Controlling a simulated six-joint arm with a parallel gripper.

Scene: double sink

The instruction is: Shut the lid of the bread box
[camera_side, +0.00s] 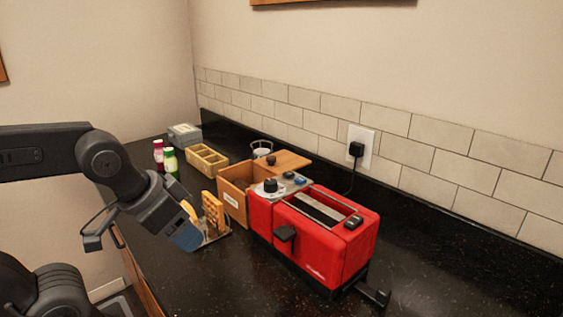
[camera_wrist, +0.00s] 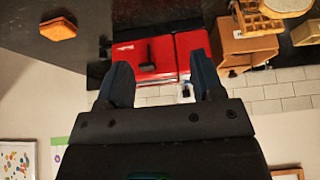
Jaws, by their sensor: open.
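The bread box is a small wooden box (camera_side: 231,200) with a white label on its front, standing just left of the red toaster. Its wooden lid (camera_side: 291,160) has a dark knob and lies level toward the back right, leaving part of the top uncovered. How the lid joins the box is hidden. The box also shows in the wrist view (camera_wrist: 243,42) at the upper right. My gripper (camera_side: 188,232) is open and empty, over the counter in front of the box and left of the toaster. In the wrist view its fingers (camera_wrist: 163,82) stand wide apart, with the toaster beyond them.
The red toaster (camera_side: 333,257) stands close beside the box. A rack with waffles (camera_side: 215,218) stands between my gripper and the box. A divided wooden tray (camera_side: 207,158), two bottles (camera_side: 170,162) and a grey box (camera_side: 184,135) are farther back. An orange piece (camera_wrist: 58,28) lies on the counter.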

